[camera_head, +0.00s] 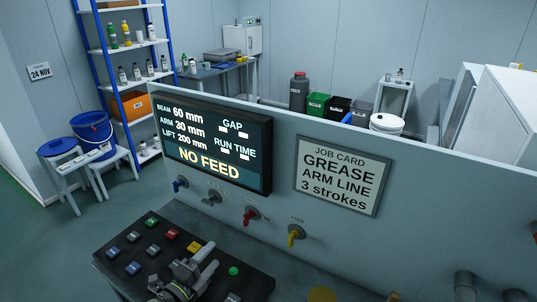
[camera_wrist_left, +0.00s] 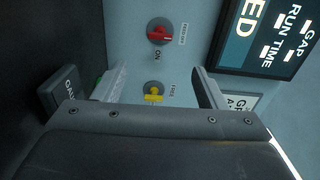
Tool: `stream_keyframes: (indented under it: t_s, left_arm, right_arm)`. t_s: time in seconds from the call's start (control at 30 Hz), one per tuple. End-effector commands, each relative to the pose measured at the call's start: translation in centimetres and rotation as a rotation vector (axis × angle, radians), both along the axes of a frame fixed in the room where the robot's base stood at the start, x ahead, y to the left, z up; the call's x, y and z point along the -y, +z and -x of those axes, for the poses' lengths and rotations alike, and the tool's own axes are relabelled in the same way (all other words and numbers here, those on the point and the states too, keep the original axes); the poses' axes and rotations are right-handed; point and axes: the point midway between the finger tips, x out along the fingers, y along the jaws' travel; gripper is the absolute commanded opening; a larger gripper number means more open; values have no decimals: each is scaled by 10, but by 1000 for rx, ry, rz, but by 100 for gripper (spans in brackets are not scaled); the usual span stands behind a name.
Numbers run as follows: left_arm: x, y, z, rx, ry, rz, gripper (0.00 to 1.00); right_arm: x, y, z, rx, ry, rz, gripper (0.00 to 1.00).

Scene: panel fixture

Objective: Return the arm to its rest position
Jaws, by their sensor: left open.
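My left gripper (camera_head: 195,265) is low in the head view, over the dark button console in front of the panel. In the left wrist view its two fingers (camera_wrist_left: 160,72) stand wide apart with nothing between them. A yellow knob (camera_head: 295,232) is on the panel, and it also shows in the left wrist view (camera_wrist_left: 153,93) beyond the gap between the fingers. A red knob (camera_head: 250,215) is to its left, and it also shows in the left wrist view (camera_wrist_left: 160,34). The gripper appears clear of both knobs. My right gripper does not show.
The grey panel (camera_head: 420,205) carries a display (camera_head: 217,145) reading NO FEED and a job card (camera_head: 342,175). The button console (camera_head: 130,250) lies close under my left gripper. Open floor is at the far left.

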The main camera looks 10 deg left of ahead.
Motion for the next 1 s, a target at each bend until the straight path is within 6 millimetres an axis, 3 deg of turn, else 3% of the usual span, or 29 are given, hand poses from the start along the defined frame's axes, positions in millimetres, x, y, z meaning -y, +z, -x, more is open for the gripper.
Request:
stream_keyframes:
  t_s: [0.13, 0.27, 0.47, 0.6, 0.73, 1.0]
  left_arm:
    - [-10, 6, 3, -6, 68, 47, 65]
    - [-34, 16, 14, -33, 228, 160, 65]
    - [-80, 22, 51, -135, 537, 413, 65]
    - [-101, 16, 88, -246, 735, 595, 65]
    - [-109, 6, 129, -379, 898, 755, 65]
    - [-89, -11, 220, -709, 1156, 1008, 65]
  right_arm:
    - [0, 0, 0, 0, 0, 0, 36]
    - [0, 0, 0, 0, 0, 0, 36]
    - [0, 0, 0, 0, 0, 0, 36]
    - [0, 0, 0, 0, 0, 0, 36]
    - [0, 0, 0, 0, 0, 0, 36]
    - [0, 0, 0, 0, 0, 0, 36]
